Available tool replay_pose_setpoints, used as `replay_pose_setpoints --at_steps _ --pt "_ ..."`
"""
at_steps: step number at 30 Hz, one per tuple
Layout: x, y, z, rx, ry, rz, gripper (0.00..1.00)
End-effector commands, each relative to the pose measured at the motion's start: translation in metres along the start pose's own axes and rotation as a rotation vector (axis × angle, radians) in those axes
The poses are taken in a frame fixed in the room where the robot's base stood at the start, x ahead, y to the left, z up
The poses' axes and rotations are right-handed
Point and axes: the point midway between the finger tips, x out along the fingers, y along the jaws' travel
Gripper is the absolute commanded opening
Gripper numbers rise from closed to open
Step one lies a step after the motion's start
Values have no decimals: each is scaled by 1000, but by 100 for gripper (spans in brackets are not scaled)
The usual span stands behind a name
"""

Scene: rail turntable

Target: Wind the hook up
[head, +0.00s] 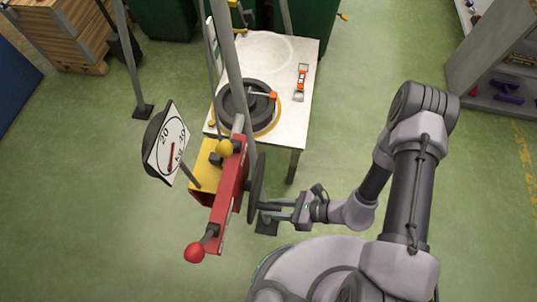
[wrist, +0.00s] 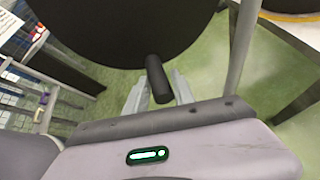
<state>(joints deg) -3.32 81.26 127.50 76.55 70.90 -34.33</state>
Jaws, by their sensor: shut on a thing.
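A dark round wheel (head: 257,188) stands edge-on at the right side of a red and yellow winch frame (head: 228,190). In the wrist view the wheel is a large black disc (wrist: 125,30) with a black peg handle (wrist: 157,80) sticking out toward me. My gripper (head: 272,209) reaches in from the right at the lower part of the wheel. In the wrist view my gripper's fingers (wrist: 157,92) lie on either side of the handle, shut on it. I cannot make out the hook for certain in either view.
A round dial (head: 170,145) stands left of the frame. A red ball-ended lever (head: 195,251) sticks out at its front. A white table (head: 284,130) behind carries a dark ring-shaped piece (head: 245,106) and an orange and silver piece (head: 301,82). Grey posts stand near. Green floor is free at right.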

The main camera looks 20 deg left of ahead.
Motion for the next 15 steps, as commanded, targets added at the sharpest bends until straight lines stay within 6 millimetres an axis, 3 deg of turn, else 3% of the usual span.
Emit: replay_pose_setpoints --at_steps 15 --pt "-7 24 5 256 40 130 0"
